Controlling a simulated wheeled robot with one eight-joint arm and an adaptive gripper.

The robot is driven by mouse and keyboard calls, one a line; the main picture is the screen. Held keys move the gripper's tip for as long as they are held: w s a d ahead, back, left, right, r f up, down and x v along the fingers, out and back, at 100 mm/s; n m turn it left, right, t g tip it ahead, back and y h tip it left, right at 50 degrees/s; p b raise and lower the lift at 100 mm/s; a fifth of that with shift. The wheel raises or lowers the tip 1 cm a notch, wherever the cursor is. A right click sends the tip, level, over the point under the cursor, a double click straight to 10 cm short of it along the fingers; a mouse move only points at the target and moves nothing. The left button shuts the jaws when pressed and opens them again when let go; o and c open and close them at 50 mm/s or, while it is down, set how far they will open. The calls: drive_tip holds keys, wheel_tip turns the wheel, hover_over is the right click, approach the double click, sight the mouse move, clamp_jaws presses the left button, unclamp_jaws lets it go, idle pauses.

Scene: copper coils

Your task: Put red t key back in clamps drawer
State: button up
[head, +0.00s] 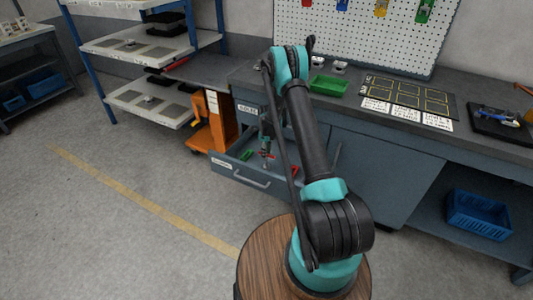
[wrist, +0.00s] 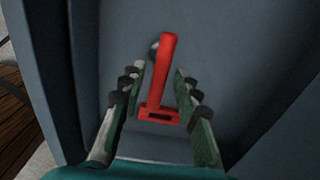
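The red T key (wrist: 168,75) shows in the wrist view between my gripper's two fingers, its crossbar toward me. A grey round end shows at its far end. My gripper (wrist: 158,72) is open, with a gap on each side of the key. Whether the key rests on the drawer floor is hard to tell.
A green item (head: 245,155) and another red item (head: 295,169) lie in the drawer. The workbench (head: 345,98) above holds a green tray (head: 329,85) and a marked board (head: 408,97). An orange cart (head: 211,130) stands left of the drawer.

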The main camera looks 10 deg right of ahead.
wheel_tip(320, 180, up, 12)
drive_tip(key=f, duration=0.1)
drive_tip(key=s+d+r+n+t, duration=0.1)
drive_tip(key=s+d+r+n, duration=0.1)
drive_tip(key=s+r+n, duration=0.85)
drive_tip(key=s+r+n+t, duration=0.1)
drive_tip(key=s+r+n, duration=0.1)
drive_tip(key=s+r, duration=0.65)
drive_tip(key=s+d+n+t, duration=0.2)
drive_tip(key=s+n, duration=1)
drive_tip(key=s, duration=1.1)
drive_tip(key=shift+f, duration=0.15)
drive_tip(key=shift+n, duration=0.25)
